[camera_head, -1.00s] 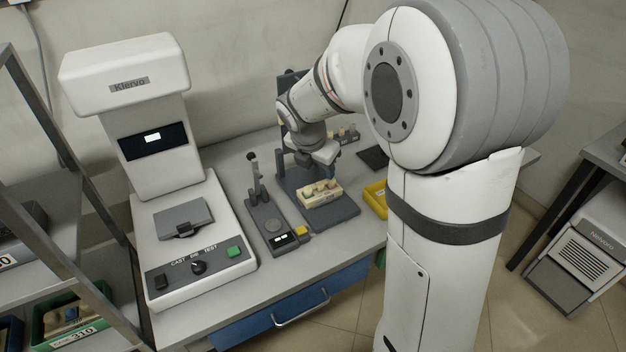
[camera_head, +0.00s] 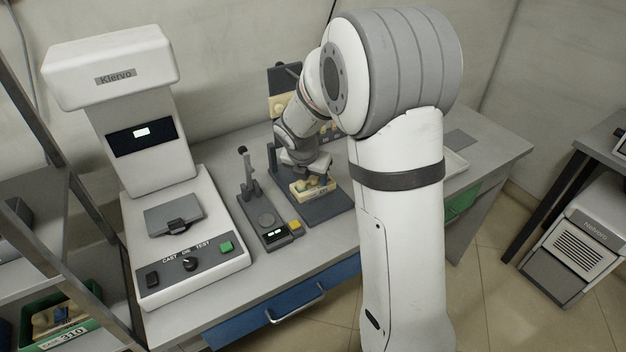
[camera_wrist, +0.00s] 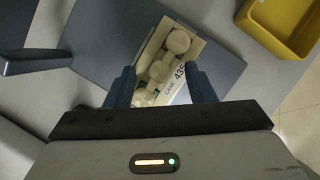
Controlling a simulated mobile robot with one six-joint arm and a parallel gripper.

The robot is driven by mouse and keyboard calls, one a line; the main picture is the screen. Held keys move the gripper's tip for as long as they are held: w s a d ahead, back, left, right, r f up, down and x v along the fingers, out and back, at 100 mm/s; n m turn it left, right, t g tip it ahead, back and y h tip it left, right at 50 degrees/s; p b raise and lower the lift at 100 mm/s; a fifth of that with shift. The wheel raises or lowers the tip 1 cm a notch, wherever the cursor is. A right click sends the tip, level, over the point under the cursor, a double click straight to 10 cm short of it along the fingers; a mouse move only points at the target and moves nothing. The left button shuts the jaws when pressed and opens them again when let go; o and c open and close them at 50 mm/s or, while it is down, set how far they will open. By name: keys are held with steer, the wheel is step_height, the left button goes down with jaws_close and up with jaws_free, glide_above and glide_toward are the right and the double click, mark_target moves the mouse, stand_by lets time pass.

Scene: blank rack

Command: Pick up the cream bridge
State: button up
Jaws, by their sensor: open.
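A small cream tray (camera_head: 296,192) labelled with a case number stands on the dark base plate. It also shows in the wrist view (camera_wrist: 196,49). Cream rounded tooth-like pieces (camera_wrist: 160,70) lie in a row inside it; I cannot tell for sure which of them form the cream bridge. My gripper (camera_wrist: 162,77) is open, its two blue fingers on either side of the tray's near part and these pieces. In the head view my gripper (camera_head: 308,168) is right above the tray. Nothing is seen held.
A yellow bin (camera_wrist: 285,22) is to the right of the plate in the wrist view. A small device with a lever (camera_head: 266,217) stands left of the plate. A large white machine (camera_head: 180,240) is further left on the bench. A blue drawer (camera_head: 285,305) is below.

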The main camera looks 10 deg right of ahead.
steer(key=shift+c, duration=0.4)
jaws_close()
